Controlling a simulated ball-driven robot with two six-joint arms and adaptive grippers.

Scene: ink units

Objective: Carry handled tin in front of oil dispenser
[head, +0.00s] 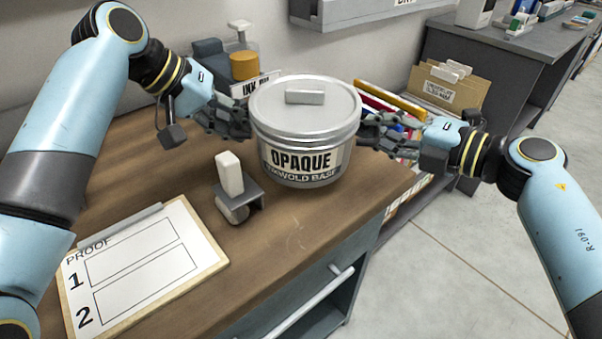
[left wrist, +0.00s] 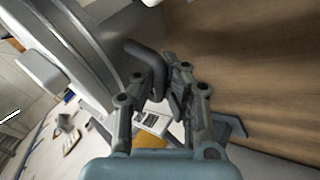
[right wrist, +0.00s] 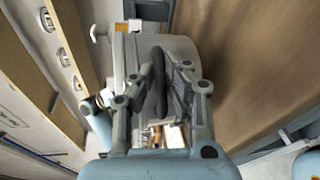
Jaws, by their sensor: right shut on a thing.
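The handled tin (head: 306,139) is a large grey lidded drum marked OPAQUE, upright over the middle of the wooden bench top; I cannot tell if its base touches. My right gripper (head: 372,130) is shut on its right-side handle, a dark loop that shows in the right wrist view (right wrist: 157,80). My left gripper (head: 243,124) is at the left-side handle, which shows between its fingers in the left wrist view (left wrist: 147,65); these look slightly apart. The likely oil dispenser (head: 244,66), amber with a white pump top, stands behind and left of the tin.
A roller tool (head: 238,195) with a white handle stands in front-left of the tin. A PROOF clipboard (head: 145,265) lies at front left. A small sign (head: 262,83) and a blue-grey object (head: 210,58) stand behind. Folders (head: 447,87) are at back right.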

